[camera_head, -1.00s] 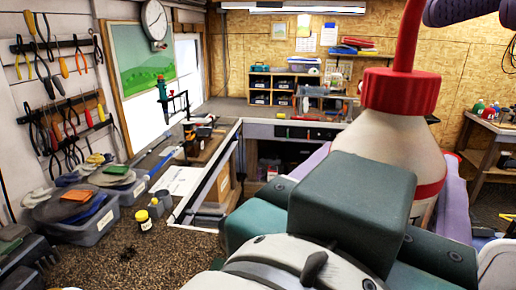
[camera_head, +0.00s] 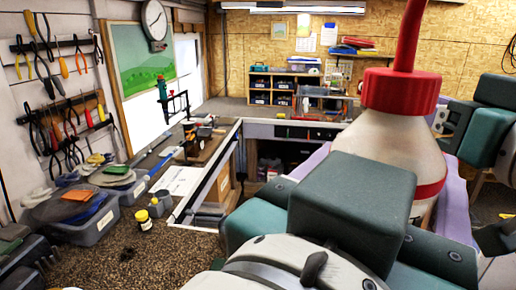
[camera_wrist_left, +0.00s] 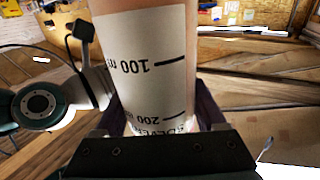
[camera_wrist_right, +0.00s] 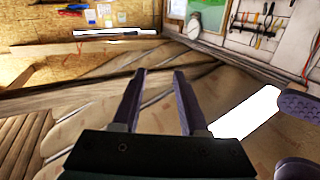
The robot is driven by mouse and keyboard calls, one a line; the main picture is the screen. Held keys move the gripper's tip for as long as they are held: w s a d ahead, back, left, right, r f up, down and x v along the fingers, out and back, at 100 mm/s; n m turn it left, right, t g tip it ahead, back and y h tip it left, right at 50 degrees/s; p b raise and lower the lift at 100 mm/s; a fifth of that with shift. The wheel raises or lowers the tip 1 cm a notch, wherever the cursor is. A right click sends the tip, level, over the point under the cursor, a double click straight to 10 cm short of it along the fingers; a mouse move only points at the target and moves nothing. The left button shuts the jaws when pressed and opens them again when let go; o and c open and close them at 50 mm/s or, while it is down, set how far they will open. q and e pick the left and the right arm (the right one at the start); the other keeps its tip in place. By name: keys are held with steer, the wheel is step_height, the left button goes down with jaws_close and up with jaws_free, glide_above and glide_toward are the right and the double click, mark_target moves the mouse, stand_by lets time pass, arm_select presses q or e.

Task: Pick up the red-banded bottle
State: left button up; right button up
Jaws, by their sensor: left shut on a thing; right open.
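The red-banded bottle (camera_head: 395,138) is pale, with a red cap and nozzle and a red band lower down. It stands about upright at the right of the head view. My left gripper (camera_wrist_left: 160,108) is shut on its body, a purple finger on each side. Black volume marks show on the bottle (camera_wrist_left: 145,55) in the left wrist view. The bottle's base is hidden behind my left gripper and wrist, so I cannot tell what is beneath it. My right gripper (camera_wrist_right: 157,85) is open, with nothing between its fingers. My right arm shows at the head view's right edge.
A workbench (camera_head: 150,260) at the left bears grey bins (camera_head: 90,228), a small yellow-capped jar (camera_head: 144,220) and a vise-like tool (camera_head: 195,143). Pliers hang on the left wall. A cubby shelf (camera_head: 285,92) stands at the back.

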steer(key=s+d+f+m+g+h, duration=0.1)
steer(key=s+f+g+h, duration=0.15)
steer(key=f, duration=0.25)
steer(key=s+d+f+g+h, duration=0.1)
steer(key=s+f+g, duration=0.1)
steer(key=s+f, duration=0.15)
steer(key=s+a+f+g, duration=0.1)
steer(key=s+f+g, duration=0.4)
steer(key=s, duration=0.4)
steer(key=s+f+n+g, duration=0.1)
steer(key=s+f+g, duration=0.3)
steer(key=s+f, duration=0.3)
steer(key=shift+s+a+n+g, duration=0.3)
steer(key=shift+s+a+g, duration=0.1)
steer(key=shift+s, duration=0.8)
steer(key=shift+y, duration=0.25)
